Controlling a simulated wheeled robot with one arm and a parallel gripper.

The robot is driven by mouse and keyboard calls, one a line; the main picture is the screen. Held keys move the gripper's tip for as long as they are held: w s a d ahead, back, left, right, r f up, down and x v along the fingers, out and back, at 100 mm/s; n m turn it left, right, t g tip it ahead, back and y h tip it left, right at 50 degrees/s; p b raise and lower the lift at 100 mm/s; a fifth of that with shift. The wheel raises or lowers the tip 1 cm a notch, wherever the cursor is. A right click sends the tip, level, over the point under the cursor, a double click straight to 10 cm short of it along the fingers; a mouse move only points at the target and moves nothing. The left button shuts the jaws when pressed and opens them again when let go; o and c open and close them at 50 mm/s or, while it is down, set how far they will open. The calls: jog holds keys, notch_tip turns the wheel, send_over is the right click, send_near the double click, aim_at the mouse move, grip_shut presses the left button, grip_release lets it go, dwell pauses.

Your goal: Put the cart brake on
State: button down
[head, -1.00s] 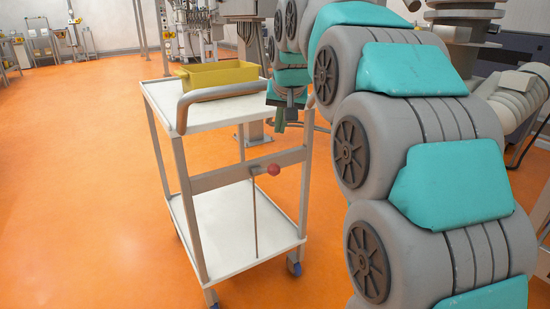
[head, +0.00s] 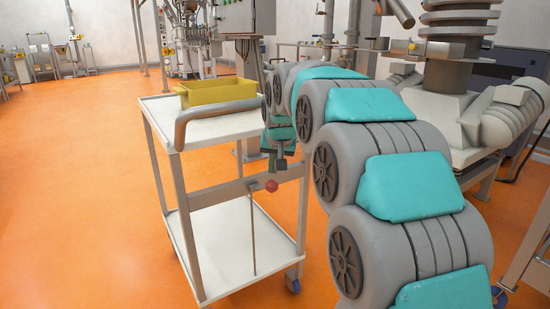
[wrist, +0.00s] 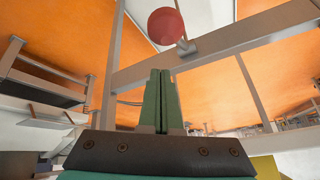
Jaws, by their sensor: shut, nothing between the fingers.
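The white two-shelf cart (head: 228,128) stands left of my arm, with a grey push handle at its near top edge. A red knob (head: 271,186) sits on a short lever at the cart's crossbar (head: 222,194), with a thin rod running down from there to the lower shelf. My gripper (head: 280,166) is just above the red knob in the head view. In the wrist view the green fingers (wrist: 160,85) are together and empty. The red ball knob (wrist: 166,26) is beyond the fingertips there, apart from them. The crossbar (wrist: 225,45) runs behind it.
A yellow bin (head: 218,92) is on the cart's top shelf. Large grey machinery (head: 455,110) stands at the right behind my arm. The orange floor (head: 75,180) left of the cart is clear.

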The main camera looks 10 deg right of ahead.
jog(key=shift+s+a+f, duration=0.15)
jog(key=shift+s+a, duration=0.05)
jog(key=shift+s, duration=0.55)
jog(key=shift+s+a+f, duration=0.1)
jog(key=shift+s+a, duration=0.1)
jog(key=shift+s, duration=0.5)
jog(key=shift+f, duration=0.1)
jog(key=shift+s+f+b, duration=0.15)
jog(key=shift+s+b, duration=0.05)
jog(key=shift+b, duration=0.15)
jog(key=shift+d+t, duration=0.1)
jog(key=shift+t, duration=0.2)
